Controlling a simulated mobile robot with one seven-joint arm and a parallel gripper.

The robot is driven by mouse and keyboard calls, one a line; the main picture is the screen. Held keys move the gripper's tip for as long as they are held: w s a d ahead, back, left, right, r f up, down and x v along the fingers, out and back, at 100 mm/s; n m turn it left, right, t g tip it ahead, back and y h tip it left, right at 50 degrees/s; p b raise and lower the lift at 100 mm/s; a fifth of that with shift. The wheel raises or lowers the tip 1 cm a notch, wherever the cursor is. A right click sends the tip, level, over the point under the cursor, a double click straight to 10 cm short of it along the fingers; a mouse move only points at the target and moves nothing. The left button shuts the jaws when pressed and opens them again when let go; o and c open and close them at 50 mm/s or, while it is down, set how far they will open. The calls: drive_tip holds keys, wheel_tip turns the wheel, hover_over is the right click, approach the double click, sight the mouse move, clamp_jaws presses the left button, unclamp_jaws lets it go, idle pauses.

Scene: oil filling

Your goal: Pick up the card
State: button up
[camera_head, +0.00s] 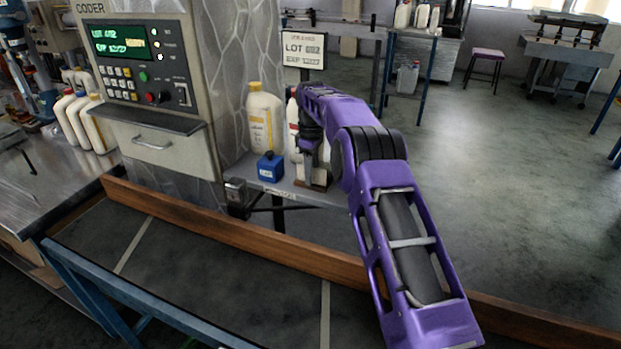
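A white card (303,48) with printed lot and expiry lines stands upright above the grey shelf, behind my arm. The lower part of its support is hidden by my purple arm. My gripper (309,172) points down in front of a small brown base (318,185) on the shelf, well below the card's printed face. The fingers are small and dark, and I cannot tell whether they are apart or hold anything.
A yellow-labelled bottle (265,120) and a blue box (270,167) stand left of my gripper. A partly hidden white bottle (293,128) is close behind it. The coder machine (150,85) is at left. A wooden rail (230,230) runs in front of the shelf.

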clamp_jaws()
drive_tip(key=shift+r, duration=0.1)
